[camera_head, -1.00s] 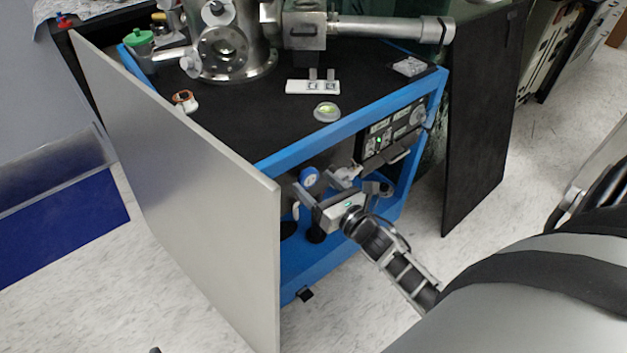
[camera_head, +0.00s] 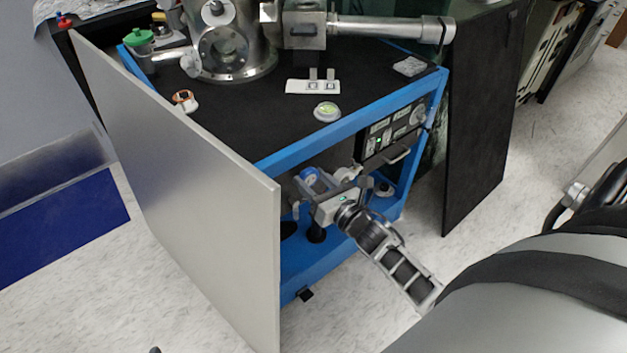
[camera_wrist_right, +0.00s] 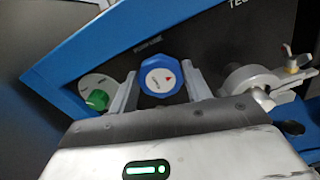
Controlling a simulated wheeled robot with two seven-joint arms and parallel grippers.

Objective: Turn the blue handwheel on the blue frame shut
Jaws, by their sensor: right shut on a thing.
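The blue handwheel (camera_head: 309,174) is inside the open side of the blue frame (camera_head: 318,139), below its top edge. My left gripper is out of view.
A grey panel (camera_head: 190,200) stands left of the frame's opening, and a black panel (camera_head: 480,130) stands to the right. A green knob (camera_wrist_right: 97,100) is left of the handwheel in the wrist view; a metal valve fitting (camera_wrist_right: 252,84) is to its right.

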